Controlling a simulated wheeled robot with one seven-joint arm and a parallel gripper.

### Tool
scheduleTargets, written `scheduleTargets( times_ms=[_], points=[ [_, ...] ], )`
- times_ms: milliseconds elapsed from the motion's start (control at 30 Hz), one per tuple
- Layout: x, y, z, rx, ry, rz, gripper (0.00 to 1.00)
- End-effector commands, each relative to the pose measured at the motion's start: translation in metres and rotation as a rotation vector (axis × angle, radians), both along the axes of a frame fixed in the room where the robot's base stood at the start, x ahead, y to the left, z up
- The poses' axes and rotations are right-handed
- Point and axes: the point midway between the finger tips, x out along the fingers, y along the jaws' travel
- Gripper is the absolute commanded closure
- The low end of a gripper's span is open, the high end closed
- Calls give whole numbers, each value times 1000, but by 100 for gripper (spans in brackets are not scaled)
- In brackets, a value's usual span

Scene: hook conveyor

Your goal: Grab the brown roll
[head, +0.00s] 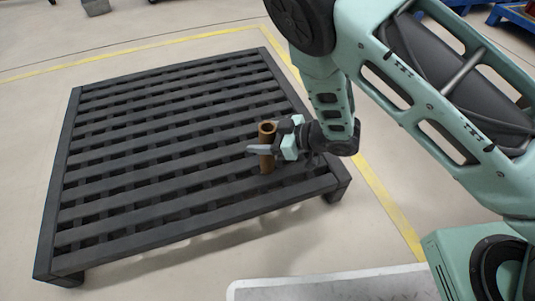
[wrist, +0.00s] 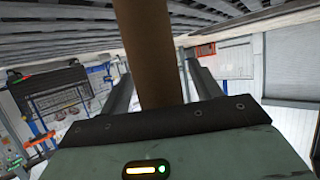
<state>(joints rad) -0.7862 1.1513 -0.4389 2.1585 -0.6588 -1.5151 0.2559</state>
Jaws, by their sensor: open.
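The brown roll (head: 267,134) is a hollow tube standing upright on the dark slatted pallet (head: 150,145), near its right edge. My gripper (head: 262,149) reaches in from the right at the roll's mid-height, with the fingers around it. In the wrist view the roll (wrist: 151,50) runs between the two fingers of my gripper (wrist: 158,75), with a visible gap on each side, wider on the right. The jaws are open.
The rest of the pallet is bare. Yellow floor lines (head: 392,212) run along its right and far sides. A pale surface (head: 330,287) lies at the bottom edge.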

Motion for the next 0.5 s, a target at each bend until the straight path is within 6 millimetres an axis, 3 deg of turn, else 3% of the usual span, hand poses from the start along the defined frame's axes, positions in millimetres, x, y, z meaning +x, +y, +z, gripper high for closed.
scheduleTargets(
  times_ms=[267, 433, 500],
  points=[
    [1, 3, 0, 0, 0, -1, 37],
    [1, 3, 0, 0, 0, -1, 84],
    [1, 3, 0, 0, 0, -1, 85]
  ],
)
